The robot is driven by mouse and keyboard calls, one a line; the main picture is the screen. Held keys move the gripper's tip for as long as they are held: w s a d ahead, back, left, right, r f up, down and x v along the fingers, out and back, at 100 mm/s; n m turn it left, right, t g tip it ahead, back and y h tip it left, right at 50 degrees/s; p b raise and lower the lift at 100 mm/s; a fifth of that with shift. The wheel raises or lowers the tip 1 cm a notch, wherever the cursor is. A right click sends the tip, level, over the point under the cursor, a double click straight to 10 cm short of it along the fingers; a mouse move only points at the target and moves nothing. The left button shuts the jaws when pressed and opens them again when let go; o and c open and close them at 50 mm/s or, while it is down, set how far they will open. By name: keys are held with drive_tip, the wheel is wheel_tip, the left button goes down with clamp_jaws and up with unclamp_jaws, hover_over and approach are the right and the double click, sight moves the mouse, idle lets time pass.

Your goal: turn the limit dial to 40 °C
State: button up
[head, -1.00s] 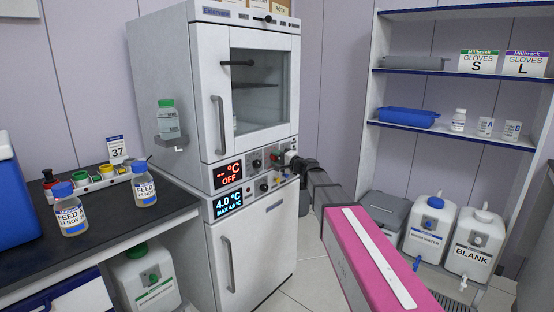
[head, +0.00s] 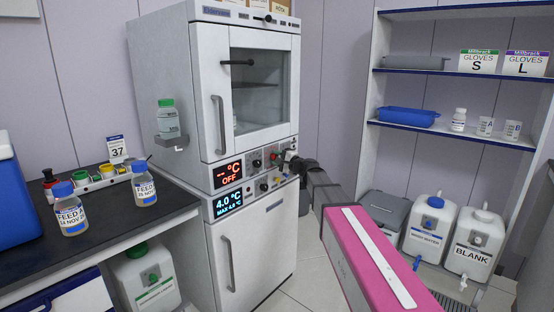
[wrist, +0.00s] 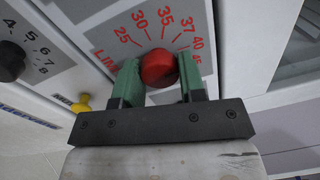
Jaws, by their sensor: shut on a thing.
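The red limit dial (wrist: 159,68) is on the grey panel in the wrist view. The word LIMIT and the marks 25, 30, 35, 37, 40 and 45 curve around it. My gripper (wrist: 158,72) has its two green fingers on either side of the dial and is shut on it. I cannot make out a pointer on the dial, so its setting is unclear. In the head view my gripper (head: 288,162) is at the right end of the incubator's control panel, and my arm partly hides that area. The upper red display (head: 228,174) reads "-- °C OFF".
A black knob (wrist: 10,60) and a yellow knob (wrist: 83,102) are left of the dial in the wrist view. The lower display (head: 229,202) reads 4.0 °C. The white cabinet (head: 170,80) stands beside a bench with bottles.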

drive_tip(key=o, duration=0.9)
drive_tip(key=v, duration=1.1)
drive_tip(key=shift+f, duration=0.1)
drive_tip(key=s+d+f+n+g+h, duration=0.2)
drive_tip(key=s+f+n+g+h, duration=0.1)
drive_tip(key=s+f, duration=0.55)
drive_tip(key=s+d+f+n+g+h, duration=0.1)
drive_tip(key=s+f+n+g+h, duration=0.3)
drive_tip(key=f, duration=0.8)
drive_tip(key=s+d+f+n+g+h, duration=0.1)
drive_tip(key=s+d+f+h, duration=0.1)
drive_tip(key=s+d+f, duration=0.1)
drive_tip(key=s+d+f+n+g+h, duration=0.1)
drive_tip(key=s+d+f+g+h, duration=0.1)
drive_tip(key=s, duration=0.5)
drive_tip(key=s+d+f+g+h, duration=0.1)
drive_tip(key=s+d+f+h, duration=0.2)
drive_tip(key=s+d+f, duration=0.2)
drive_tip(key=shift+s+d+f+n+h, duration=0.1)
drive_tip(key=shift+d+f+n+h, duration=0.1)
drive_tip(key=shift+d+f, duration=0.25)
drive_tip(key=shift+d+f+n+h, duration=0.1)
drive_tip(key=shift+d+f+n, duration=0.15)
drive_tip(key=shift+d, duration=0.35)
